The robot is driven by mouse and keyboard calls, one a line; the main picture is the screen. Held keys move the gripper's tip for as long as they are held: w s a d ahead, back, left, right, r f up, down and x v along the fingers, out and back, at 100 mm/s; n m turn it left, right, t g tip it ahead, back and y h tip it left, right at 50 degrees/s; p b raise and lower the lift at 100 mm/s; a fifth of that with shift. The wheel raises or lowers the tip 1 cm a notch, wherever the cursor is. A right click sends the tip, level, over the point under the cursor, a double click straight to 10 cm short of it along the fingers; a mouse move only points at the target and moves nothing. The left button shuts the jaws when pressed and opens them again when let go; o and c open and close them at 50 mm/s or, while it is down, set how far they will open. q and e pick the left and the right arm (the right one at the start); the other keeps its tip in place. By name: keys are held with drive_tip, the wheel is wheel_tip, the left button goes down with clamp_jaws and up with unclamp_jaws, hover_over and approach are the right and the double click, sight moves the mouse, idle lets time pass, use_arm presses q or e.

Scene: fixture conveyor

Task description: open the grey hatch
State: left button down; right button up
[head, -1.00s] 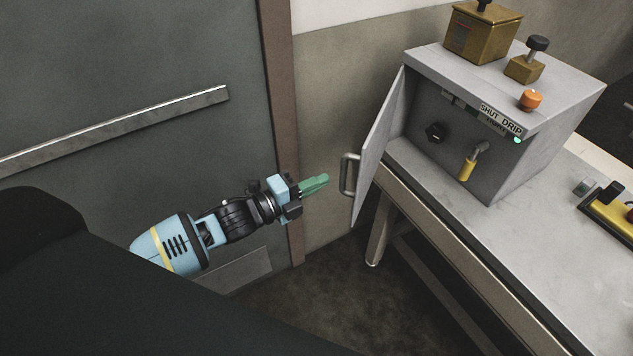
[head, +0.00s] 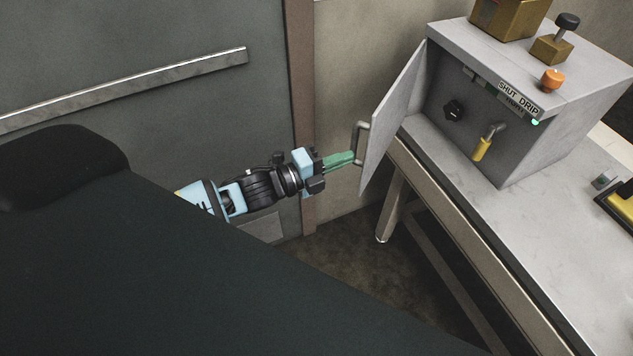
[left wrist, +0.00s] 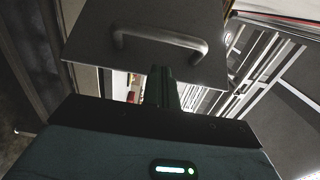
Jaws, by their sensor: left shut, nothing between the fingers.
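The grey hatch (head: 392,118) is a flat door on the left side of a grey box (head: 552,150). It stands swung wide open, and the inside of the box shows. Its bar handle (head: 359,143) is on the outer face; the handle also shows in the left wrist view (left wrist: 160,38). My left gripper (head: 352,159) has green fingers, shut and empty. In the head view its tips lie by the lower end of the handle; I cannot tell whether they touch it. In the left wrist view the fingers (left wrist: 162,85) point at the hatch just below the handle. My right gripper is not in view.
The box stands on a grey bench (head: 570,240). Inside are a black knob (head: 453,110) and a yellow-handled lever (head: 482,148). An orange button (head: 551,80) and brass blocks (head: 550,49) sit on top. A grey door with a metal bar (head: 130,88) is at the left.

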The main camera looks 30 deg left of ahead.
use_arm(q)
drive_tip(key=s+d+v, duration=0.1)
drive_tip(key=v, duration=0.7)
drive_tip(key=shift+s+b, duration=0.25)
drive_tip(key=shift+b, duration=0.05)
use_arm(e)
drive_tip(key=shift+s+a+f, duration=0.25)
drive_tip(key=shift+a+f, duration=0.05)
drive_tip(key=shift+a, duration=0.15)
use_arm(q)
drive_tip(key=shift+d, duration=0.1)
